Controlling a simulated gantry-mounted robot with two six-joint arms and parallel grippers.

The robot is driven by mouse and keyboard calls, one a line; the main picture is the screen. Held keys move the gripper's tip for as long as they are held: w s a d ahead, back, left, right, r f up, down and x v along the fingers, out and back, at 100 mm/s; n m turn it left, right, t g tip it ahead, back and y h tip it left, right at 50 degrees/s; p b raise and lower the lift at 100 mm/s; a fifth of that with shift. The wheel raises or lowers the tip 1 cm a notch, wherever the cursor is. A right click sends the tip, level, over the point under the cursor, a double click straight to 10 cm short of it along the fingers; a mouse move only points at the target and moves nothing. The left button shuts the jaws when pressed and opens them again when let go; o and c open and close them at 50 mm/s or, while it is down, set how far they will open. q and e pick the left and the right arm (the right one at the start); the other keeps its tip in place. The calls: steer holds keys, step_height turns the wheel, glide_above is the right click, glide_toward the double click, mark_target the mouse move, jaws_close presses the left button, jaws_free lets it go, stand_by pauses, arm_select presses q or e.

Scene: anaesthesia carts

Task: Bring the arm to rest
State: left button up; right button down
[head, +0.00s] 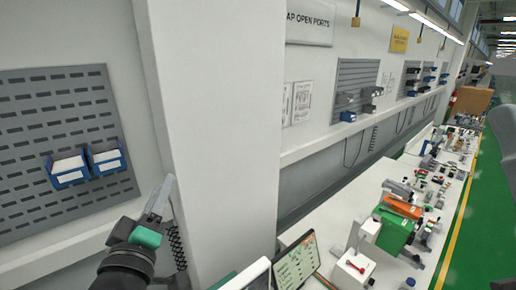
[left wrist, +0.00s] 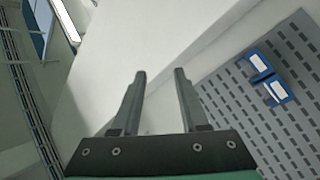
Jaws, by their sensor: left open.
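My left gripper (head: 160,196) is at the lower left in the head view, raised in front of the white wall and pillar. In the left wrist view its two fingers (left wrist: 160,75) stand apart with nothing between them. The fingers point toward a plain pale surface. My right gripper is in neither view.
A grey slotted panel (head: 62,110) with two blue bins (head: 88,164) hangs on the wall at left. A white pillar (head: 215,110) stands beside my left gripper. A long white bench (head: 345,215) with a screen (head: 296,262), a green box (head: 393,232) and several parts runs right.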

arm_select(q)
steer(key=s+r+m+t+h, duration=0.3)
steer(key=s+r+m+t, duration=0.65)
steer(key=s+r, duration=1)
step_height(320, 180, down, 43)
steer(key=m+g+b, duration=0.1)
steer(key=g+b, duration=0.1)
steer(key=b, duration=4)
steer(key=shift+s+d, duration=0.25)
steer(key=shift+d, duration=0.05)
